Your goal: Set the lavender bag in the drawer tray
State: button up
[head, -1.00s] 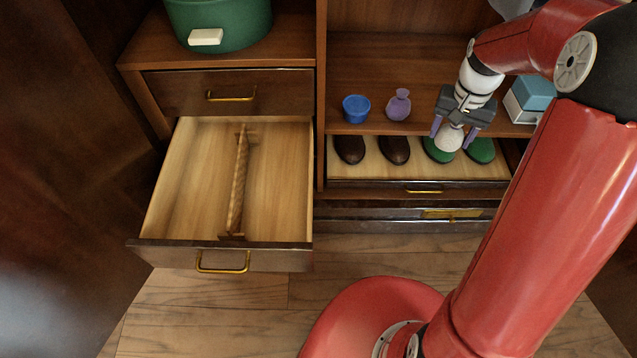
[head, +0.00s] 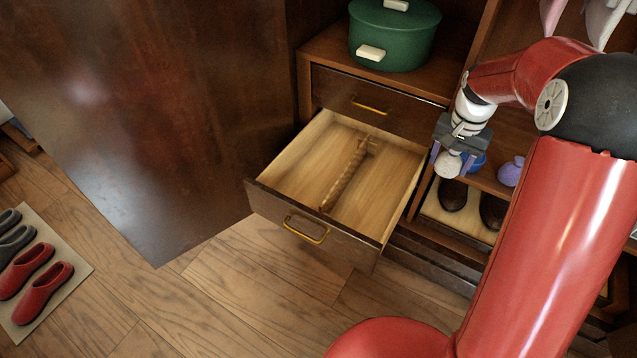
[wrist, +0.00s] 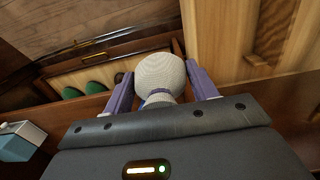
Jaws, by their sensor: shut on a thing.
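A pale, round cloth bag with a bluish tie, which I take for the lavender bag (head: 447,164), is held in my gripper (head: 452,161). In the wrist view the bag (wrist: 160,77) sits between the two purple fingers of my gripper (wrist: 160,82), bulging past the tips. The open wooden drawer tray (head: 390,190) is to the left of my gripper in the head view.
A blue cup (head: 475,162) and a purple vase-like object (head: 511,172) stand on the shelf behind my gripper. Dark shoes (head: 453,194) sit in the low compartment below. A green pot (head: 394,35) stands above the closed upper drawer (head: 367,103). Slippers lie on a mat (head: 75,268) at far left.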

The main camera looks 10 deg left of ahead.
aim_at(308, 187)
jog(key=i+l+u, duration=0.1)
jog(key=u, duration=0.35)
jog(key=i+l+u, duration=0.2)
jog(key=u, duration=0.25)
jog(key=i+l+u, duration=0.25)
jog(key=u, duration=0.25)
jog(key=i+l+u, duration=0.1)
jog(key=l+u, duration=0.35)
jog(key=j, duration=0.15)
